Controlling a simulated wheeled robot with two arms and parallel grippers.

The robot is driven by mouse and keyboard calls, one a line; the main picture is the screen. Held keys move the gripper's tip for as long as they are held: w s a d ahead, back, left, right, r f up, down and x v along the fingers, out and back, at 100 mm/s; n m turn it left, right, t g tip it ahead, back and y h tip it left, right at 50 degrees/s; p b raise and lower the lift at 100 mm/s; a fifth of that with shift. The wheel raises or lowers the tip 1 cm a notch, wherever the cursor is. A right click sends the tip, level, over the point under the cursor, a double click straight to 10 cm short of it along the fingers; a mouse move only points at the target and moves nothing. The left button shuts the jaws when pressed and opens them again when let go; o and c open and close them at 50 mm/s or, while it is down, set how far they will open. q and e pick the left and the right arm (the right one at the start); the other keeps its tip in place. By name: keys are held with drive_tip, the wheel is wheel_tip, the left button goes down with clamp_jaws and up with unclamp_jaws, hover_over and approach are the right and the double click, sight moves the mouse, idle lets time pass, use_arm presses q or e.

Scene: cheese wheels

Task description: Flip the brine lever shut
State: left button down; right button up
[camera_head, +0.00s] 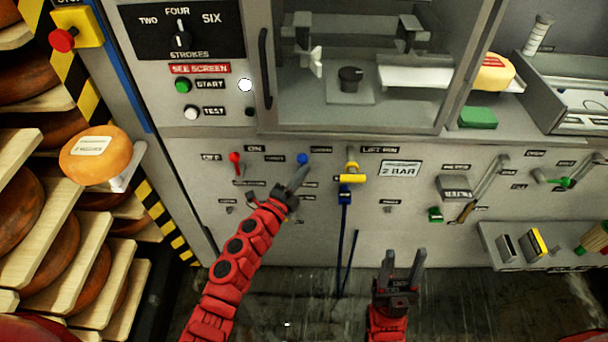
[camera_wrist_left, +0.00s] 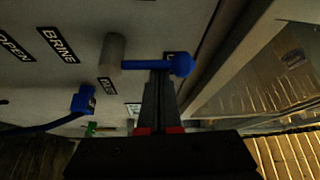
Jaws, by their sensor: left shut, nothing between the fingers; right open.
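The brine lever has a blue ball knob (camera_head: 302,158) and sits on the grey machine panel. In the left wrist view its blue arm and ball (camera_wrist_left: 180,64) stick out sideways from a grey round pivot (camera_wrist_left: 112,52), near a label reading BRINE (camera_wrist_left: 58,45). My left gripper (camera_head: 299,176) is shut and empty, its fingertips just below the knob. In the left wrist view the closed fingers (camera_wrist_left: 158,78) overlap the lever arm; whether they touch it I cannot tell. My right gripper (camera_head: 404,262) is open and empty, low in front of the panel.
A red-knobbed lever (camera_head: 235,158) is to the left. A yellow valve handle (camera_head: 351,178) with a blue hose (camera_head: 345,210) is close to the right. A cheese shelf (camera_head: 60,230) stands at the left, and a small tool ledge (camera_head: 500,262) juts out at the right.

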use_arm(q)
drive_tip(key=a+f+n+t+y+b, duration=0.2)
drive_tip(key=n+y+b, duration=0.3)
drive_tip(key=n+b, duration=0.5)
drive_tip(key=a+f+n+t+y+b, duration=0.3)
drive_tip(key=n+t+y+b, duration=0.1)
drive_tip(key=n+b, duration=0.6)
drive_tip(key=shift+a+n+t+y, duration=0.35)
drive_tip(key=shift+n+t, duration=0.45)
drive_tip(key=shift+n, duration=0.6)
drive_tip(key=shift+f+n+y, duration=0.15)
drive_tip(key=shift+n+y, duration=0.1)
drive_tip(key=shift+n, duration=0.05)
